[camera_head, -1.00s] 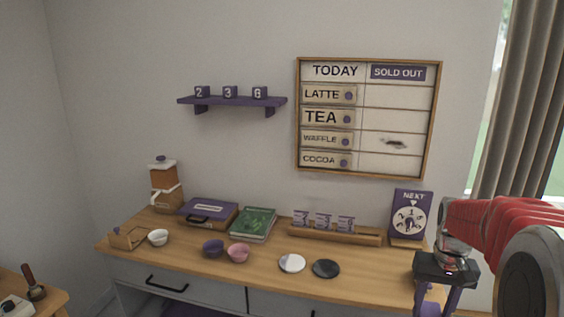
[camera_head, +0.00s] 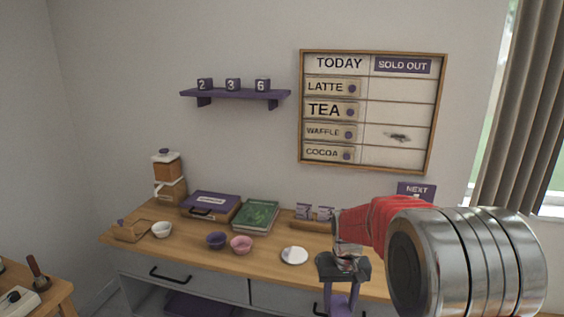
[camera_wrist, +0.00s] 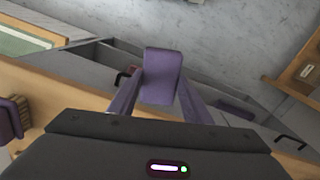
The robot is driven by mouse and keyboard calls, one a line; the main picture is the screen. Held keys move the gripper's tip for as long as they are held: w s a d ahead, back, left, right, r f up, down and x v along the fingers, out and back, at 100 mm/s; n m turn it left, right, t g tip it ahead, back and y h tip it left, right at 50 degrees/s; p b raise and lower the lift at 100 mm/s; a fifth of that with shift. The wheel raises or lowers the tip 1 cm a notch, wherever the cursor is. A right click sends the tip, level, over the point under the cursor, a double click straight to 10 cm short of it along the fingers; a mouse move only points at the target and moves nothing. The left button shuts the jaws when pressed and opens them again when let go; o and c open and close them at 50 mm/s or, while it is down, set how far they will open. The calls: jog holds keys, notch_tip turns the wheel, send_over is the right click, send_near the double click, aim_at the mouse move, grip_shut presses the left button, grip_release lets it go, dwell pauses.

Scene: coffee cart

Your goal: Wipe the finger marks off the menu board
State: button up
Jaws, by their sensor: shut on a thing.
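The menu board (camera_head: 369,165) hangs on the wall in a wooden frame. A dark smudge (camera_head: 397,137) marks the white right column, level with the WAFFLE row. My gripper (camera_head: 341,304) is low in front of the counter, well below the board and apart from it. In the wrist view my gripper (camera_wrist: 158,98) is shut on a purple block (camera_wrist: 160,78), held between its two purple fingers. The block's underside is hidden, and I cannot tell what its wiping face looks like.
The wooden counter (camera_head: 190,246) carries bowls, a green book (camera_head: 256,215), a purple case (camera_head: 210,205) and a white disc (camera_head: 294,255). A purple NEXT sign (camera_head: 416,190) is partly behind my arm. A purple shelf (camera_head: 235,93) hangs left of the board.

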jog(key=shift+w+r, duration=0.3)
jog(key=shift+r, duration=0.1)
jog(key=w+r+m, duration=0.1)
jog(key=w+r, duration=0.2)
jog(key=r, duration=0.4)
jog(key=w+r+m, duration=0.2)
jog(key=w+r, duration=0.2)
jog(key=r, duration=0.4)
jog(key=shift+r, duration=0.25)
